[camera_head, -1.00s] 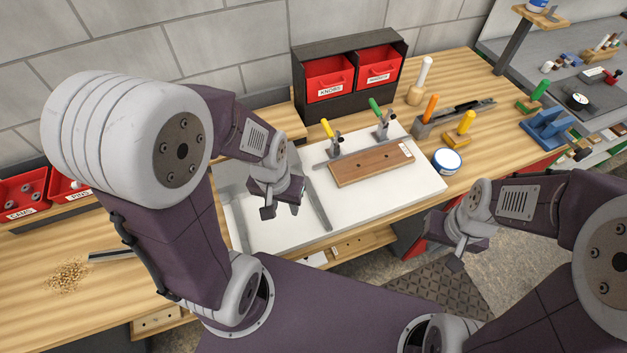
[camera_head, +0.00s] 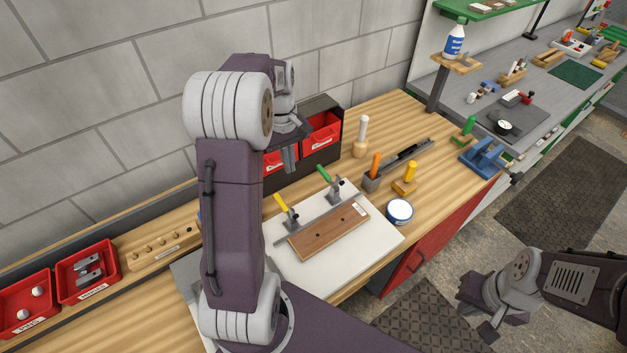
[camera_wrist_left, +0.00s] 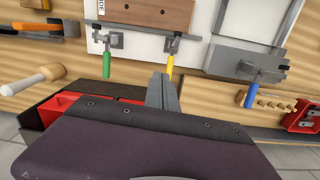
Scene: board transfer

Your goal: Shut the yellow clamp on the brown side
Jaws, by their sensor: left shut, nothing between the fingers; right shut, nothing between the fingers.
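The yellow clamp (camera_head: 288,212) is at the back edge of the white plate, by the left part of the brown board (camera_head: 330,232). Its yellow handle leans up and back, away from the board. A green-handled clamp (camera_head: 325,174) stands to its right, its handle leaning likewise. In the left wrist view the yellow handle (camera_wrist_left: 170,64) hangs just beyond my fingertips, apparently apart from them. My left gripper (camera_head: 290,160) is shut and empty, above and behind the clamps, in front of the red bins. My right gripper (camera_head: 487,332) is shut and empty over the floor at lower right.
A dark rack with red bins (camera_head: 321,133) stands behind the clamps. A round blue-white tin (camera_head: 400,211) sits right of the plate. My left arm hides the plate's left part.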

